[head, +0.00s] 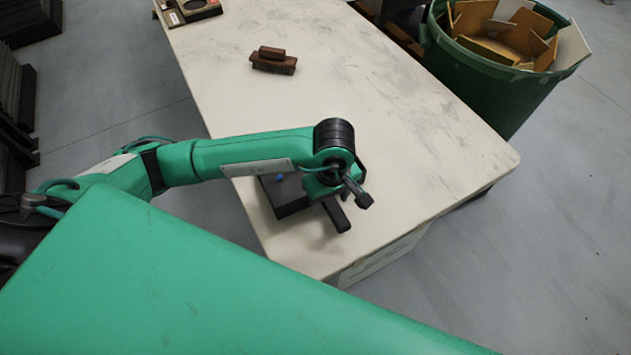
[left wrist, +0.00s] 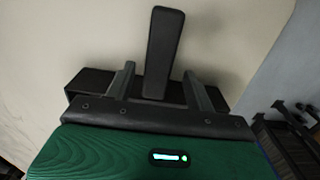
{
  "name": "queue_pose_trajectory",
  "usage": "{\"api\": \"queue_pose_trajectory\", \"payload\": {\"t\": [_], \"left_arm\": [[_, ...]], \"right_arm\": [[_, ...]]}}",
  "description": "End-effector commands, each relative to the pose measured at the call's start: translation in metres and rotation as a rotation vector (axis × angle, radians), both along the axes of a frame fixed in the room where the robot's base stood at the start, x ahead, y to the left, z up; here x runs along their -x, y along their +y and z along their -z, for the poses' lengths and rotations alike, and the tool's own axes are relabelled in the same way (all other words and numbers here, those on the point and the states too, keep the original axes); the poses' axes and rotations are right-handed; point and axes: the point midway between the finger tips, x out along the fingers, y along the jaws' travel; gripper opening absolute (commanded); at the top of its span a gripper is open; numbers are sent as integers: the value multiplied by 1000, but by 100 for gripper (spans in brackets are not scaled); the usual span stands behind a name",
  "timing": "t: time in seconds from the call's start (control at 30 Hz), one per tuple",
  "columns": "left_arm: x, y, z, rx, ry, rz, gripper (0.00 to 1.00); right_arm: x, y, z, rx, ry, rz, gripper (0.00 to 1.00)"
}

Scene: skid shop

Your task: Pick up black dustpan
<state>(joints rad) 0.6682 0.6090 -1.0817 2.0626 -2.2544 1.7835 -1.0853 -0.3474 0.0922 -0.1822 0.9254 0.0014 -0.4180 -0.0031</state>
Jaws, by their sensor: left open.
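The black dustpan lies on the pale worktable near its front end. In the head view its dark pan (head: 289,199) shows left of my left wrist, and its handle (head: 337,215) points toward the table's near edge. In the left wrist view the handle (left wrist: 163,45) stands between the two open fingers of the gripper (left wrist: 159,74), with a gap on each side. The pan (left wrist: 88,80) is partly hidden behind the fingers. My right gripper is out of view.
The worktable (head: 400,120) is mostly clear. A brown wooden brush-like block (head: 273,62) lies farther back, and a small tray (head: 190,10) sits at the far end. A green bin (head: 490,85) of cardboard scraps stands beside the table at right. Dark stacks (head: 15,90) stand at left.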

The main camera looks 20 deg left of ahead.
Motion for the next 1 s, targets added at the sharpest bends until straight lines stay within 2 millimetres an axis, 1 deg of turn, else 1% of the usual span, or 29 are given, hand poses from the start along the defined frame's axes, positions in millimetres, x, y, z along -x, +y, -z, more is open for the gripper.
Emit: {"api": "queue_pose_trajectory", "payload": {"t": [0.03,0.13,0.23,0.33,0.5,0.57,0.6,0.67,0.7,0.8,1.0], "left_arm": [[0,-1,6,-1,6,-3,55],[-2,-2,21,0,5,-3,55],[-2,-2,31,0,1,-1,55],[-2,-2,36,0,1,-1,55],[-3,-2,36,0,0,0,55],[-3,-2,36,0,0,0,45],[-3,-2,35,0,0,0,37],[-3,-2,35,0,0,-1,25],[-3,-2,35,0,0,-1,17],[-3,-2,35,0,0,-1,0],[-3,-2,35,0,-1,-1,0]], "right_arm": [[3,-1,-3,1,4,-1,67],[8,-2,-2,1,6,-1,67],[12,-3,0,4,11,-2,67],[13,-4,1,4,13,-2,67],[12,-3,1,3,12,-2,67],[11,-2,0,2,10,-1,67],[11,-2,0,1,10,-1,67],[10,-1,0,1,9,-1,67],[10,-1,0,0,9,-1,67],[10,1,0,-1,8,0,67],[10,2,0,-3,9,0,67]]}}
